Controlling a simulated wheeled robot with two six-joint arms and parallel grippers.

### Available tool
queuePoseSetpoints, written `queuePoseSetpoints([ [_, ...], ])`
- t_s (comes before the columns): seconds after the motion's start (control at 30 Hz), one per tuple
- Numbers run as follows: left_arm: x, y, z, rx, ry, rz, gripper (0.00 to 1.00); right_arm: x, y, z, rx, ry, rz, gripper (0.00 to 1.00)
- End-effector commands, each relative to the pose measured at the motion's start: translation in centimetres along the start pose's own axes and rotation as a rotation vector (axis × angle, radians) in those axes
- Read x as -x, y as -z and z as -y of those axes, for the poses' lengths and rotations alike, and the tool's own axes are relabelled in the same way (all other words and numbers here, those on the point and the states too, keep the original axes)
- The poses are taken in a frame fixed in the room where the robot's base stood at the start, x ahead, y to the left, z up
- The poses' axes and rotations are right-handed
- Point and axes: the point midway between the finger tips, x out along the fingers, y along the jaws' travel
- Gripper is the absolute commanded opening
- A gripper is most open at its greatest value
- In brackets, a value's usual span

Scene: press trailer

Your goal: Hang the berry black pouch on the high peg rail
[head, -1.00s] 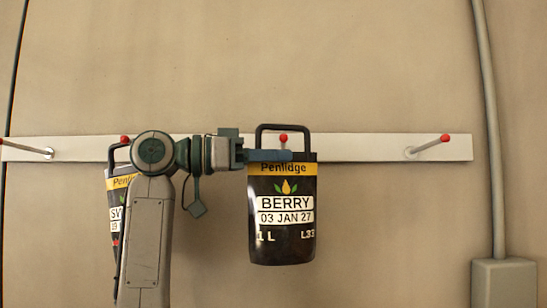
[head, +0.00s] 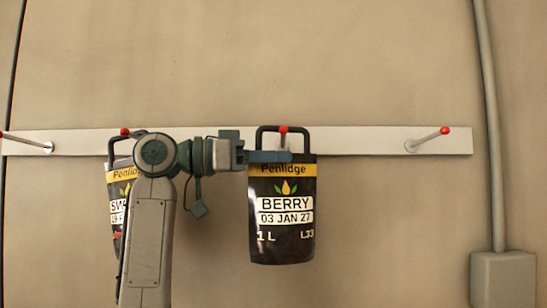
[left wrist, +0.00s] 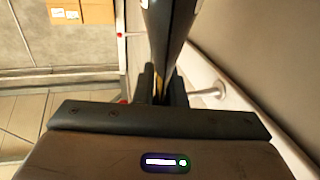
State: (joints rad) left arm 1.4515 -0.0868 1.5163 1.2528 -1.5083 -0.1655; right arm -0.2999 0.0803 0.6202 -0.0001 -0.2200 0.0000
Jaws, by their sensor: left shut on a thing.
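The black berry pouch (head: 283,210) hangs upright in front of the rail, with a yellow band and a white BERRY label. My left gripper (head: 270,157) is shut on its top edge just below the black loop handle. The high peg rail (head: 360,141) runs across the wall. A red-tipped peg (head: 283,131) shows within the handle loop, its tip overlapping the loop's top bar. I cannot tell whether the handle rests on it. The left wrist view shows the pouch (left wrist: 167,45) edge-on between the jaws. My right gripper is not in view.
Another black pouch (head: 117,200) hangs at the left, partly behind my left arm. The right peg (head: 428,139) and the far-left peg (head: 22,141) are empty. A grey conduit and box (head: 503,278) stand at right. Cardboard boxes (left wrist: 82,12) show in the left wrist view.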

Motion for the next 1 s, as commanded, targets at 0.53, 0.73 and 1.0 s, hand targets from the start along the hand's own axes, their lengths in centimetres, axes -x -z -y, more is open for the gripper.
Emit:
queuePoseSetpoints([
  [0.53,0.0,0.2,-0.1,-0.002,0.000,-0.003,0.36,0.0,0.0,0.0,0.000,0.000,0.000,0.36],
  [0.73,0.0,-0.1,0.1,0.002,0.000,0.002,0.36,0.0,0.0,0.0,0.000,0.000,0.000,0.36],
  [1.0,2.5,-0.5,0.1,0.000,0.004,0.001,0.36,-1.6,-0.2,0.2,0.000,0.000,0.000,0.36],
])
